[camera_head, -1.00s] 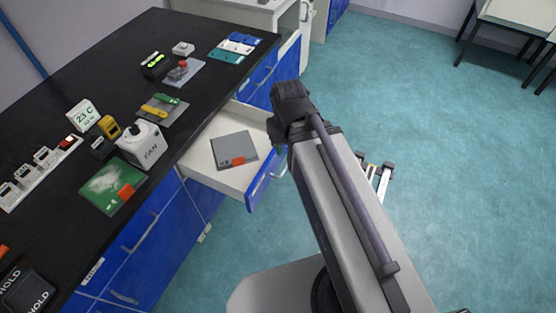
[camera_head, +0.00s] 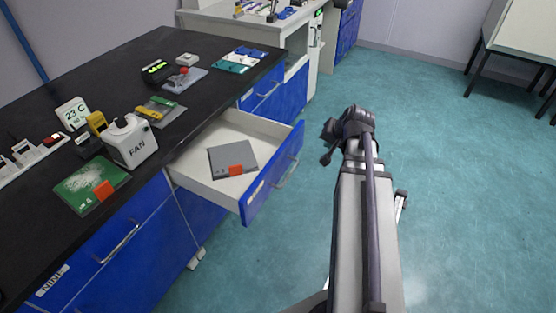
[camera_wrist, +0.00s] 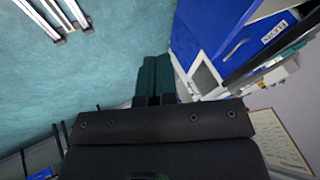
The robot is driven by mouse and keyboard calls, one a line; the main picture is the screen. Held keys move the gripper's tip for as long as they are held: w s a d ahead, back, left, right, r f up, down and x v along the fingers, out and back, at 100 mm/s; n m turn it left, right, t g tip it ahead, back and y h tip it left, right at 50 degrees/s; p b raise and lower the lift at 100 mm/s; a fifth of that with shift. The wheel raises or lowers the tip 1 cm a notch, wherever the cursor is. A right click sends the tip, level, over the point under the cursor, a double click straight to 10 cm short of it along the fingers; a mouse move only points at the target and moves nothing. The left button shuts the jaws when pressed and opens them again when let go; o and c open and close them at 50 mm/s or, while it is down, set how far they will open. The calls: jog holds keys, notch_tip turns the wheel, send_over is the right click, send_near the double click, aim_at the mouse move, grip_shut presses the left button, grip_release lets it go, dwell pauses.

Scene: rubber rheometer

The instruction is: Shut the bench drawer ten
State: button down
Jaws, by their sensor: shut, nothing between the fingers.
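The bench drawer (camera_head: 273,177) stands pulled out from the bench, with a blue front, a pale handle (camera_head: 287,172) and a white inside. A grey flat case with an orange tab (camera_head: 232,159) lies in it. My gripper (camera_head: 328,158) is to the right of the drawer front, over the floor, apart from the handle. In the wrist view my gripper (camera_wrist: 155,80) has its two fingers together with nothing between them. The label on the drawer front is too small to read in the head view.
The black bench top (camera_head: 130,75) carries a white FAN box (camera_head: 131,141), a green board (camera_head: 91,185) and several small devices. A closed blue drawer front marked NINE (camera_head: 110,245) is at lower left. The teal floor (camera_head: 450,180) on the right is open.

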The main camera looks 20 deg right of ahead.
jog(key=w+r, duration=0.2)
jog(key=b, duration=0.8)
send_near(300, 141)
jog(key=shift+t, duration=0.4)
jog(key=shift+s+f+x, duration=0.1)
jog(key=shift+s+x, duration=0.05)
jog(key=shift+x, duration=1.2)
jog(key=shift+s+f+x, duration=0.15)
jog(key=shift+s+x, duration=0.05)
jog(key=shift+x, duration=1.2)
